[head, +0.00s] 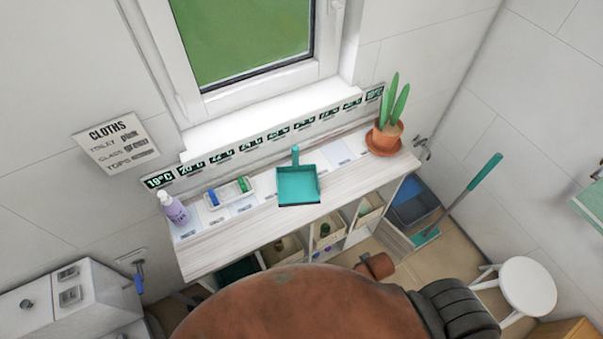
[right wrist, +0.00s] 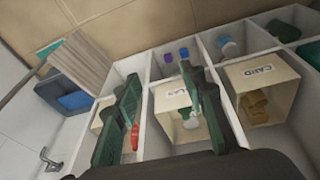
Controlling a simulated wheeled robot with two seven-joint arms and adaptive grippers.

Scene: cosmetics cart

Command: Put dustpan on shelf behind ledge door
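The teal dustpan (head: 298,187) lies on top of the pale wooden ledge (head: 235,228), below the window, with its handle toward the wall. Under the ledge is a shelf with open compartments, and a wooden panel that looks like the ledge door (head: 395,243) stands swung out at its right end. A similar panel (right wrist: 82,65) shows in the right wrist view. My right gripper (right wrist: 158,75) has its dark green fingers spread, with nothing visibly held, in front of the compartments and away from the dustpan. My left gripper is not in view.
A potted cactus (head: 388,132), a purple bottle (head: 173,208) and a small tray (head: 230,194) stand on the ledge. A blue bin (head: 413,207), a teal broom (head: 470,188) and a white stool (head: 528,286) are at the right. Labelled cream boxes (right wrist: 262,80) fill some compartments.

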